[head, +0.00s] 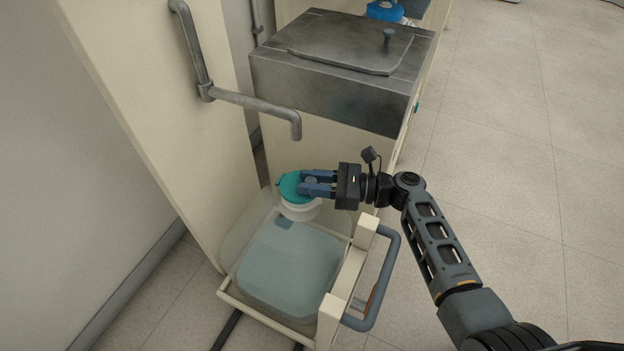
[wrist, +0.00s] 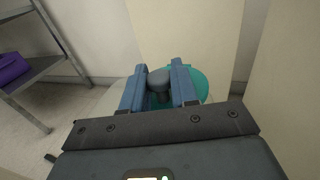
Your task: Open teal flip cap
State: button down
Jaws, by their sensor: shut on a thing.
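The teal flip cap (head: 288,188) sits over the pale neck (head: 301,209) of a large translucent bottle (head: 290,265). I cannot tell whether the cap is lifted at all from the neck. My gripper (head: 312,184) reaches in from the right at cap height. In the wrist view my blue fingers (wrist: 158,88) are shut on a dark grey knob (wrist: 159,80) on the cap, one finger on each side. Teal parts of the cap (wrist: 200,82) show beside and behind the fingers; the rest is hidden.
The bottle stands in a pulled-out cream drawer (head: 335,300) with a blue-grey handle (head: 383,280). A grey pipe (head: 255,103) hangs above the cap at left. A metal box (head: 325,85) stands behind. Open floor lies right.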

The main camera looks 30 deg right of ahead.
jog(key=shift+w+a+r+m+g+h+p, duration=0.2)
jog(key=shift+r+g+h+p, duration=0.25)
jog(key=shift+p, duration=1.35)
jog(key=shift+w+a+r+m+g+h+p, duration=0.1)
jog(key=shift+r+m+g+h+p, duration=0.4)
jog(key=shift+p, duration=1.25)
jog(key=p, duration=0.2)
jog(key=r+h+p, duration=0.1)
jog(key=p, duration=0.3)
jog(key=shift+w+a+r+g, duration=0.25)
jog(key=shift+w+r+g, duration=0.05)
jog(key=shift+w+g, duration=0.05)
jog(key=h+p, duration=0.1)
jog(key=p, duration=0.1)
jog(key=w+g+h+p, duration=0.1)
jog(key=p, duration=0.2)
jog(key=shift+a+r+g, duration=0.3)
jog(key=shift+a+r, duration=0.05)
jog(key=shift+a, duration=0.05)
jog(key=shift+w+a+p, duration=0.1)
jog(key=shift+w+p, duration=0.15)
jog(key=shift+p, duration=0.5)
jog(key=shift+f+m+g+h, duration=0.1)
jog(key=shift+m+g+h, duration=0.2)
jog(key=shift+g, duration=0.1)
jog(key=c, duration=0.9)
grip_release()
jog(key=shift+w, duration=0.1)
jog(key=shift+o, duration=0.2)
